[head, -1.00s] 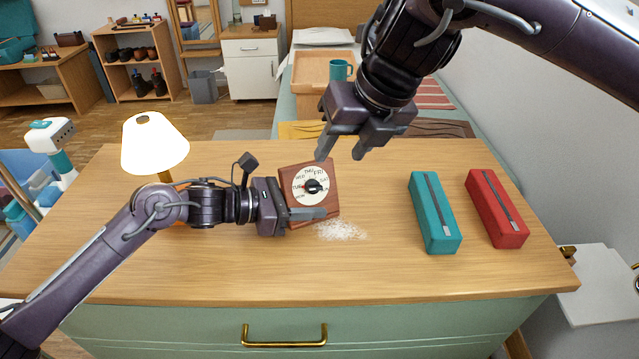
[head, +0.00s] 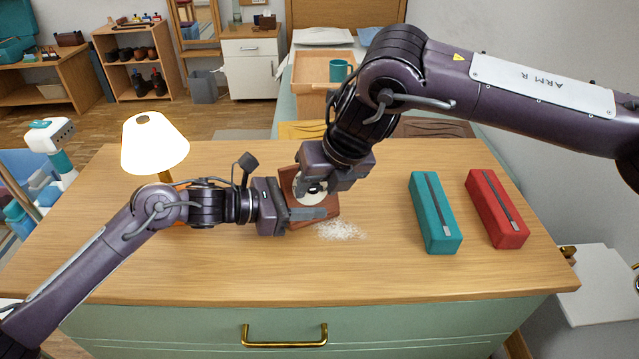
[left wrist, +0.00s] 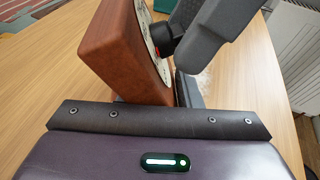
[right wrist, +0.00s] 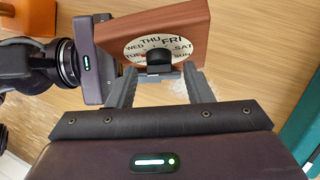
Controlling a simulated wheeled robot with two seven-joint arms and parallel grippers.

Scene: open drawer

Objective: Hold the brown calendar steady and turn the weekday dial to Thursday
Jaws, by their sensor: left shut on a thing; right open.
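The brown calendar (head: 287,183) stands tilted on the desk, with a white weekday dial (right wrist: 163,41) and black knob (right wrist: 159,62). My left gripper (head: 302,213) is shut on the calendar, with a finger across its lower front. In the left wrist view the calendar's wooden side (left wrist: 118,50) and the knob (left wrist: 163,38) show. My right gripper (right wrist: 160,82) is open, its fingers on either side of the knob; contact cannot be told. A red mark beside the knob lies towards TUE. THU is at the dial's top. In the head view my right gripper covers much of the dial.
White grains (head: 340,230) lie on the desk just right of the calendar. A teal box (head: 431,210) and a red box (head: 497,208) are further right. A lit lamp (head: 153,143) stands left. The desk's front is clear.

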